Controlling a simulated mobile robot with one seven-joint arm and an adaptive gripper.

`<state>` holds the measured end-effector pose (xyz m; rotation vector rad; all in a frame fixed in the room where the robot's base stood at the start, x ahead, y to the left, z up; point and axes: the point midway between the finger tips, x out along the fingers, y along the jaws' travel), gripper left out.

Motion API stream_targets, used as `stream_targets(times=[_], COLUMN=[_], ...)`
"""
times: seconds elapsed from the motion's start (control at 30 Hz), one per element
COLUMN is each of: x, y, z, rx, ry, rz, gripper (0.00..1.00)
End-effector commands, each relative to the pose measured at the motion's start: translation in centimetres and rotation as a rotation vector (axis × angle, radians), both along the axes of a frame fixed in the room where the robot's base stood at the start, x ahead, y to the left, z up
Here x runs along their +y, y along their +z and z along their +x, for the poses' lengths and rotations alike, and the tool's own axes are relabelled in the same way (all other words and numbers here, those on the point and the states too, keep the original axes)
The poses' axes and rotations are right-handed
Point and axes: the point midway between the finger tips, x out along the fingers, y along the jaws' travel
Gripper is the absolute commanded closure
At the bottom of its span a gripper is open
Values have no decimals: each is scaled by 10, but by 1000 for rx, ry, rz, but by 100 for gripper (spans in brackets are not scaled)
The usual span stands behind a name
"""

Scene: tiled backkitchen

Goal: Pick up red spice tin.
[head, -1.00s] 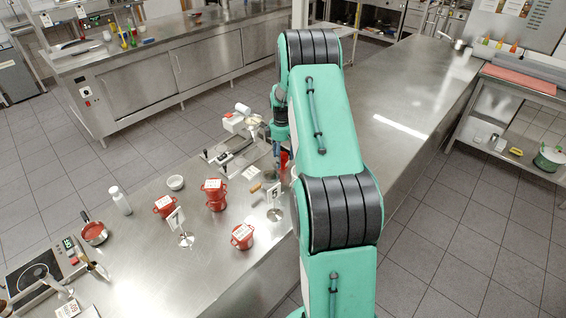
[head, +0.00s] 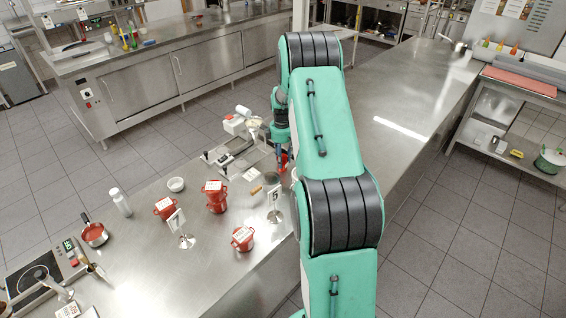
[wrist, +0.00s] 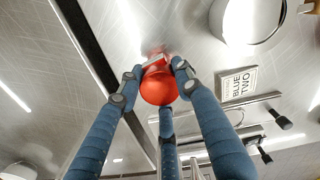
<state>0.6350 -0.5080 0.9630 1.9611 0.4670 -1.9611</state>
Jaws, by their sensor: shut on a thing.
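The red spice tin (wrist: 158,88) is in the middle of the wrist view, with its rounded red end towards the camera. My gripper (wrist: 157,70) is shut on it, with blue-grey fingers on its left and right sides and a third finger below. In the head view a small part of the red tin (head: 284,158) shows beside my gripper (head: 279,154), mostly hidden by my arm. I cannot tell whether the tin touches the steel counter (head: 140,240).
Several red pots (head: 215,196) and a number stand (head: 181,225) are on the counter left of my arm. A "BLUE TWO" card (wrist: 237,87) and a round metal vessel (wrist: 245,18) are near the tin. The counter right of my arm (head: 390,110) is largely clear.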

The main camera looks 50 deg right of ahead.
Motion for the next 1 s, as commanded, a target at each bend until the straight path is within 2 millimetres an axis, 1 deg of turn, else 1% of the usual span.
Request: stream_targets(times=[0.13,0.27,0.47,0.7,0.83,1.0], x=[0,0,0,0,0,0], y=[4,14,41,78,92,100], z=[0,0,0,1,0,0], rx=[0,-1,-2,-2,-2,0], ry=[0,0,0,0,0,0], rz=[0,0,-1,-1,-1,-1], gripper=[92,92,92,92,92,92])
